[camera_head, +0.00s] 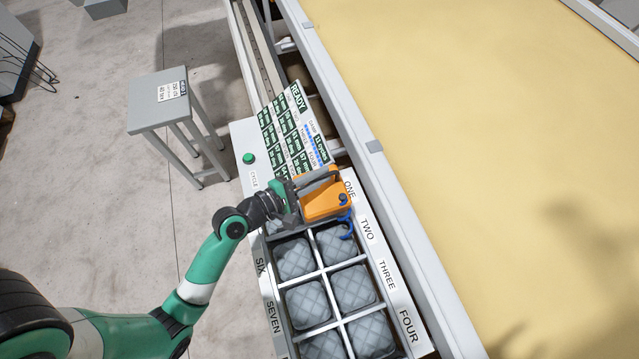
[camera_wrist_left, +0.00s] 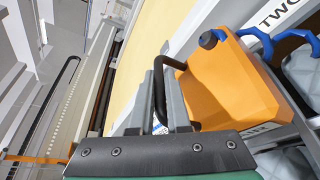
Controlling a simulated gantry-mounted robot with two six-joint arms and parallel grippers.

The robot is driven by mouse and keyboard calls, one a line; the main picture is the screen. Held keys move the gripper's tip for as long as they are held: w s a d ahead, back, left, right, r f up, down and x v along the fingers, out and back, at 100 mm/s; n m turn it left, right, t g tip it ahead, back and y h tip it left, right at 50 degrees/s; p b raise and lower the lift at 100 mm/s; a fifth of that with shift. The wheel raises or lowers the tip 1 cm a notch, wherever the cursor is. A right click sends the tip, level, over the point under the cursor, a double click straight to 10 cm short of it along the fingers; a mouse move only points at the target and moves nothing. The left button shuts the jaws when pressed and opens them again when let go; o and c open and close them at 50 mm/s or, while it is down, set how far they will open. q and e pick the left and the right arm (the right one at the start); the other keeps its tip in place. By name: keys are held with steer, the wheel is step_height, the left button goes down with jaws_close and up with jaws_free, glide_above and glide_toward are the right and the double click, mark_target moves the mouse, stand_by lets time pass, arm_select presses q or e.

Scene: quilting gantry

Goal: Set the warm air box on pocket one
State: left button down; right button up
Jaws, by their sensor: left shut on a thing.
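The warm air box is an orange box (camera_head: 325,201) with a dark handle, a dark knob and a blue hose. It is over the back end of the pocket rack (camera_head: 319,272), beside the label ONE, and covers pocket one from sight. In the left wrist view the orange box (camera_wrist_left: 232,88) fills the right side. My left gripper (camera_head: 302,187) is shut on its handle (camera_wrist_left: 172,72). I cannot tell whether the box touches the rack or hangs just above it. The blue hose (camera_head: 347,224) hangs over the pocket by TWO. My right gripper is not in view.
Grey quilted pads (camera_head: 353,287) fill the visible pockets. A panel reading READY (camera_head: 290,135) and a green button (camera_head: 249,158) stand behind the rack. A long rail and yellow quilting bed (camera_head: 480,130) run along the right. A grey stool (camera_head: 158,100) stands at left.

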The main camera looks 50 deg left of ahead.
mark_target(322, 189)
arm_select(q)
steer(key=shift+w+a+f, duration=0.15)
steer(key=shift+w+a, duration=0.05)
steer(key=shift+w, duration=0.05)
steer(key=shift+w+a+f, duration=0.1)
steer(key=shift+f, duration=0.25)
steer(key=f+b, duration=0.2)
steer(key=f, duration=0.1)
steer(key=shift+w+a, duration=0.15)
steer(key=shift+w, duration=0.05)
steer(key=shift+s+f+b, duration=0.1)
steer(key=shift+f+b, duration=0.15)
steer(key=shift+b, duration=0.05)
steer(key=shift+r, duration=0.1)
